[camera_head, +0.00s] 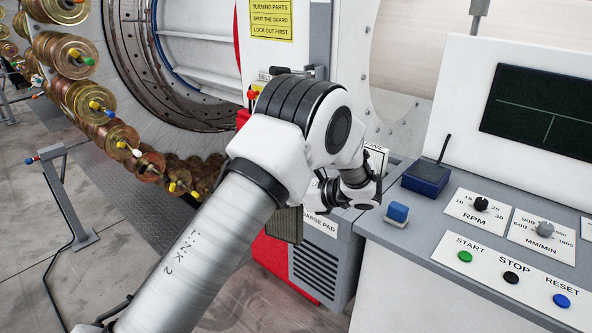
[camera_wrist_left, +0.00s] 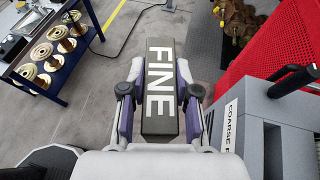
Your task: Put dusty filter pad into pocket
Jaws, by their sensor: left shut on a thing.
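A dark grey filter pad (camera_wrist_left: 160,115) with the white word FINE stands out between the fingers of my left gripper (camera_wrist_left: 160,68), which is shut on its sides. In the head view, a dark pad-like piece (camera_head: 286,226) shows below my forearm, but my left fingers are hidden there. A grey cabinet (camera_head: 325,262) carries a label (camera_head: 319,220) that reads COARSE PAD, partly covered by my arm. The cabinet also shows at the right of the left wrist view (camera_wrist_left: 255,112), beside the pad and apart from it. My right gripper is not in view.
A control desk (camera_head: 405,232) with knobs, buttons and a blue block (camera_head: 398,212) stands at the right. A carousel of copper spools (camera_head: 80,98) is at the left. A red mesh guard (camera_wrist_left: 275,50) stands beyond the cabinet. A blue table (camera_wrist_left: 62,90) holds more spools.

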